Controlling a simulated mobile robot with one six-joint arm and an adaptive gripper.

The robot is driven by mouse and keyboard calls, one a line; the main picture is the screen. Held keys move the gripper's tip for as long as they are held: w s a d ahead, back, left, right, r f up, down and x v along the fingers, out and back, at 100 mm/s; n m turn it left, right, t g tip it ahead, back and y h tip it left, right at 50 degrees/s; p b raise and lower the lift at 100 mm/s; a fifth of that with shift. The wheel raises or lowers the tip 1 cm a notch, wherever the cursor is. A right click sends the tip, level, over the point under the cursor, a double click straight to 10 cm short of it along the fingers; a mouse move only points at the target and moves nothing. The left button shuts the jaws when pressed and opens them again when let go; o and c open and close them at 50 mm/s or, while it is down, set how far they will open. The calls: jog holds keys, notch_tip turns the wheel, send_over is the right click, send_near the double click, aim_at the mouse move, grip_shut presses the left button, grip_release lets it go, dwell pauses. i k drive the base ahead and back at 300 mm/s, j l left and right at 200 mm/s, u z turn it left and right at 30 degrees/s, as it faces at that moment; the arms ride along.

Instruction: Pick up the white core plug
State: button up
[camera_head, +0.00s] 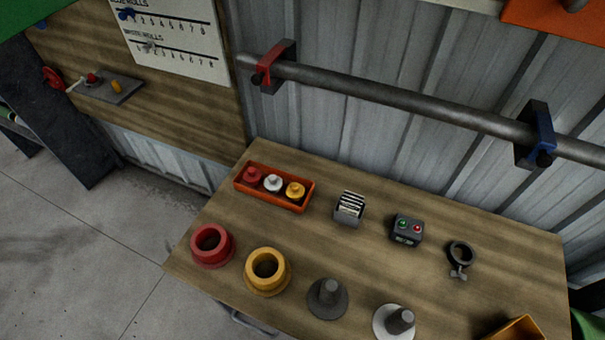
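The white core plug (273,183) sits in the middle of an orange-red tray (308,196) at the back left of the wooden table. A red plug (252,174) is on its left and a yellow plug (295,190) on its right, all in the same tray. The white plug is upright with its knob on top. My gripper is not in view.
On the wooden table (400,274) stand a red ring (211,245), a yellow ring (267,270), grey and white based posts (328,297) (395,322), a card holder (349,208), a button box (407,230) and a clamp collar (460,258). A pipe (400,98) runs behind.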

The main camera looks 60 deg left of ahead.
aim_at(274, 183)
jog(key=u, duration=2.4)
jog(key=i+j+u, duration=0.2)
jog(key=j+u, duration=0.2)
jog(key=i+j+u, duration=0.2)
jog(key=u, duration=0.2)
jog(key=i, duration=0.25)
